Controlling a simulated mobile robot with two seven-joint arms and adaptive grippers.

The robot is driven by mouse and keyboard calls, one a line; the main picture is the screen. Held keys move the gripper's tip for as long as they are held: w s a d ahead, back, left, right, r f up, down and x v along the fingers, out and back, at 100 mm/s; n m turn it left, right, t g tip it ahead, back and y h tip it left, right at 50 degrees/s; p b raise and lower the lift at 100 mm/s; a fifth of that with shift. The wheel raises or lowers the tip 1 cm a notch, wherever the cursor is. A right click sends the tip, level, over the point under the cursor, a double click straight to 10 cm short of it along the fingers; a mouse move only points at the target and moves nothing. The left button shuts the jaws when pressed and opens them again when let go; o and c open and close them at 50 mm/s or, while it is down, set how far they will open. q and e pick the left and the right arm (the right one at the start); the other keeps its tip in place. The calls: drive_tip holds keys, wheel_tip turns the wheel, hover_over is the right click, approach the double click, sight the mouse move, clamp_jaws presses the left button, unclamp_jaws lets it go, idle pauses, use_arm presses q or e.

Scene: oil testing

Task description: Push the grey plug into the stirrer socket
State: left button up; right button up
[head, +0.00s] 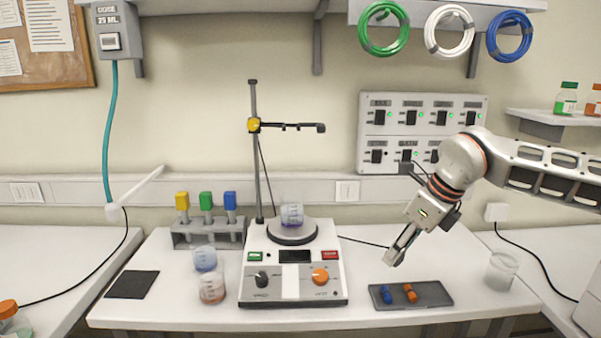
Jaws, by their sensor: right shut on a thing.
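My right gripper (394,258) points down and left above the table, behind and above the dark tray. It is shut on a small grey thing at its fingertips, which I take as the grey plug; it hardly stands apart from the grey fingers. The white stirrer (292,275) stands left of the gripper, clear of it. Its front has a green and a red label, a black knob, an orange knob and a small dark round spot (336,293) at lower right, which may be the socket. My left gripper is not in view.
The dark tray (436,291) holds a blue plug (386,293) and an orange plug (410,293). A beaker (291,214) sits on the stirrer plate beside a tall stand (254,150). A clear beaker (501,271) stands right. Two beakers stand left of the stirrer.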

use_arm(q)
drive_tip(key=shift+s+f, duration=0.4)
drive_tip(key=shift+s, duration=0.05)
use_arm(e)
drive_tip(key=s+d+f+n+g+h, duration=0.1)
drive_tip(key=s+f+n+g, duration=0.3)
drive_tip(key=n, duration=0.9)
drive_tip(key=s+d+f+n+g+h, duration=0.2)
drive_tip(key=s+f+n, duration=0.6)
drive_tip(key=s+n, duration=0.4)
drive_tip(key=shift+d+n+g, duration=0.3)
drive_tip(key=shift+n+g, duration=0.6)
drive_tip(key=shift+n, duration=0.1)
drive_tip(key=shift+s, duration=0.1)
drive_tip(key=w+a+r, duration=0.2)
drive_tip(key=a+r, duration=0.6)
drive_tip(key=a, duration=0.4)
drive_tip(key=w+a+r, duration=0.3)
drive_tip(key=a+r, duration=0.5)
drive_tip(key=a, duration=0.4)
drive_tip(key=shift+a+r, duration=0.2)
drive_tip(key=shift+a, duration=0.1)
drive_tip(key=s+d+f, duration=0.2)
drive_tip(key=d+f, duration=0.6)
drive_tip(key=d, duration=0.4)
drive_tip(key=s+d+f, duration=0.3)
drive_tip(key=d+f, duration=0.5)
drive_tip(key=d, duration=0.4)
drive_tip(key=shift+d+f, duration=0.3)
